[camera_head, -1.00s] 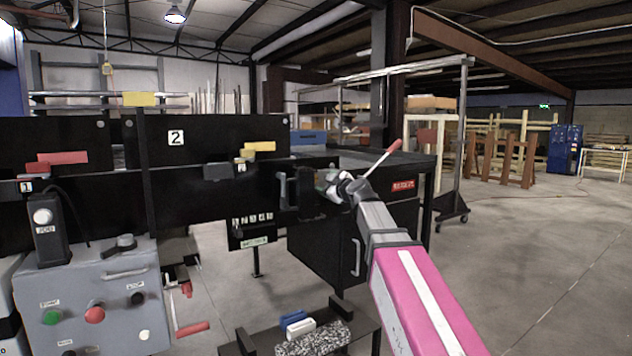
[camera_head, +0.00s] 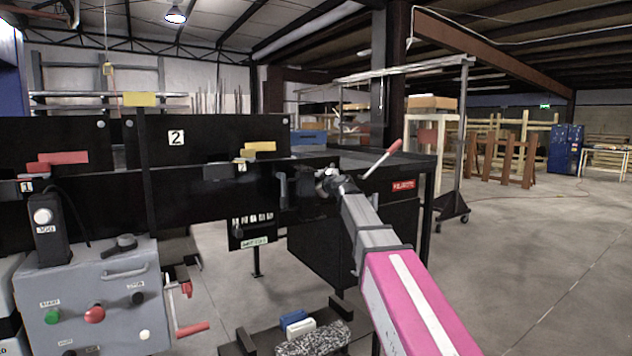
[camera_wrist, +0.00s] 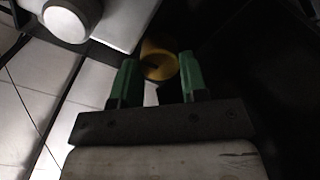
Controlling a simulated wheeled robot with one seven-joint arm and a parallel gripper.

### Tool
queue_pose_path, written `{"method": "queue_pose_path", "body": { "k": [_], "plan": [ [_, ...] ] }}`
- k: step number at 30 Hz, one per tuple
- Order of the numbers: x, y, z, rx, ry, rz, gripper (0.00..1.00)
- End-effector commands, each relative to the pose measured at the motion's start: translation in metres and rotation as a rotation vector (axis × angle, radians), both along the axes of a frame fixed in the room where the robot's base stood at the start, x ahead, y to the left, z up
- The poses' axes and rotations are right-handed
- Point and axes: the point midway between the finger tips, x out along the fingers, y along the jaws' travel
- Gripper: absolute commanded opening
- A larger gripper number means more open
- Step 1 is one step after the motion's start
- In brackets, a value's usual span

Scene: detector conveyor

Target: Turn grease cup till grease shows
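A yellow round cup-like part (camera_wrist: 158,66), likely the grease cup, shows at the fingertips in the wrist view, with a dark mark on its face. My gripper (camera_wrist: 157,80) has two green fingers apart, one on each side of the cup. I cannot tell whether they touch it. In the head view my gripper (camera_head: 325,180) is small and dark against the black conveyor side, its fingers hard to make out. I cannot pick out the cup there. No grease can be made out.
The black conveyor frame (camera_head: 190,192) runs across the left and middle. A lever with a red grip (camera_head: 385,156) rises just behind my wrist. A grey control box (camera_head: 95,295) stands at the lower left. A low bench (camera_head: 270,337) holds several small items. Floor is open at right.

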Motion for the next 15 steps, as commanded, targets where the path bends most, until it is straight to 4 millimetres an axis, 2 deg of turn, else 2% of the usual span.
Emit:
{"method": "queue_pose_path", "body": {
  "k": [8, 15],
  "plan": [
    [-0.0003, 0.0001, -0.0001, 0.02, 0.014, 0.001, 0.17],
    [-0.0002, 0.0, 0.0001, 0.115, 0.078, 0.002, 0.17]
  ]
}}
